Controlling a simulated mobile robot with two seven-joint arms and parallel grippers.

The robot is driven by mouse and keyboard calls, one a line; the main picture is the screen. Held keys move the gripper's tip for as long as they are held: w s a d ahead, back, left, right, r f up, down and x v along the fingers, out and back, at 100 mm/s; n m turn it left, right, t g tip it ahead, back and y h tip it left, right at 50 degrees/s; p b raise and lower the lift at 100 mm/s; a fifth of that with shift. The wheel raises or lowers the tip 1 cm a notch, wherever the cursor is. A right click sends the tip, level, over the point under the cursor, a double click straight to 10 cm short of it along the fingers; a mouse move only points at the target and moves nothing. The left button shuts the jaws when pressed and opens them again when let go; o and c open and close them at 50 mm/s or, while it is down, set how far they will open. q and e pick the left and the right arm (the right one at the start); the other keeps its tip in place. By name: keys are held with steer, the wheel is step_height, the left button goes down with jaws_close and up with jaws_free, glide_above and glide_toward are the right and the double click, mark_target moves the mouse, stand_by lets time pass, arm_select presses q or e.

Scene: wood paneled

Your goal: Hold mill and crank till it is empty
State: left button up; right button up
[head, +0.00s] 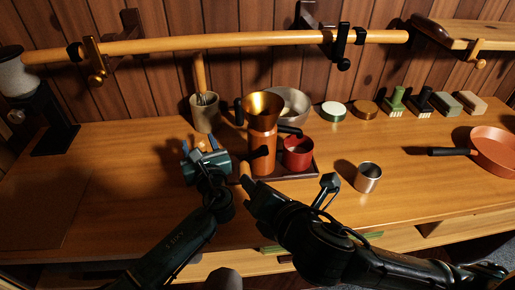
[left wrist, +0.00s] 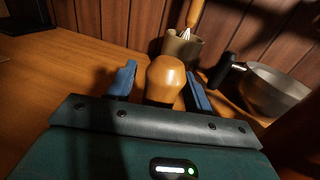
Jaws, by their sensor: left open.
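The mill (head: 263,145) stands upright, a copper-orange body with a wide gold funnel on top. My left gripper (head: 204,150) is open to the left of the mill. In the left wrist view a round wooden knob (left wrist: 165,80) sits between its blue fingers (left wrist: 160,85), with gaps visible; the knob's link to the mill is hidden. My right gripper (head: 256,178) is at the front of the mill, with dark parts against its lower body; its jaws are not clear. A red cup (head: 298,154) stands just right of the mill on a dark tray (head: 292,174).
A crock with a whisk (head: 205,115) and a metal bowl (head: 292,100) stand behind. A metal cup (head: 368,178) stands right of the tray, a copper pan (head: 495,150) farther right. A wooden rail (head: 220,41) runs above. The counter's left is mostly clear.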

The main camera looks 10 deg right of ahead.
arm_select(q)
steer(key=shift+r, duration=0.1)
step_height(320, 180, up, 10)
stand_by(0.4)
stand_by(0.5)
